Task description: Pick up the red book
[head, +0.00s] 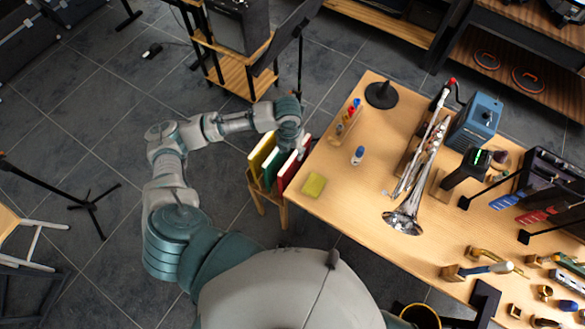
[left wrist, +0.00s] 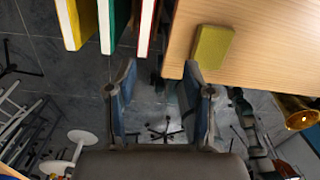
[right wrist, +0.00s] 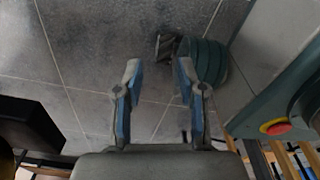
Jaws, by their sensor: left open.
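The red book (head: 288,172) stands upright on a small wooden stand (head: 258,192) beside the table's left edge. It is the rightmost of the row, next to a green book (head: 270,175) and a yellow book (head: 260,153). My left gripper (head: 301,152) is above the books' far end, partly hiding them. In the left wrist view the red book (left wrist: 147,24) shows its edge at the top, beyond and slightly left of the open, empty jaws (left wrist: 160,78). My right gripper (right wrist: 158,72) is open and empty over the floor in the right wrist view.
The wooden table (head: 340,200) lies right of the books, with a yellow-green sponge-like block (head: 314,184) near its edge. A small bottle (head: 358,155), a trumpet (head: 404,215) and a black round stand (head: 381,94) are on it. Floor left of the books is open.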

